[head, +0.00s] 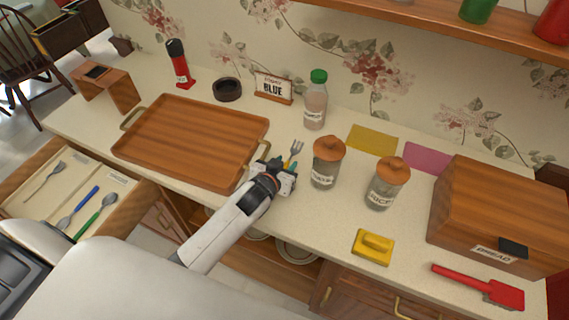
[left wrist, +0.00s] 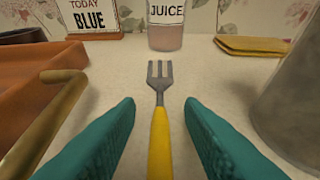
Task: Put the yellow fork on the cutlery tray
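The yellow fork (head: 296,149) lies on the counter, its grey tines pointing toward the wall. In the left wrist view the fork (left wrist: 159,125) runs up the middle, its yellow handle between the teal fingertips with a gap on each side. My left gripper (head: 287,166) is open at the handle end and does not hold it. The cutlery tray (head: 52,212) appears to be the pale divided insert in the open drawer at the left; it holds a grey fork, a blue-handled spoon and a green-handled spoon. My right gripper is out of view.
A wooden serving tray (head: 190,140) with brass handles is left of my gripper. Lidded jars (head: 327,165) stand close at right. A juice bottle (head: 315,102) stands behind the fork. A bread box (head: 500,210) fills the right end.

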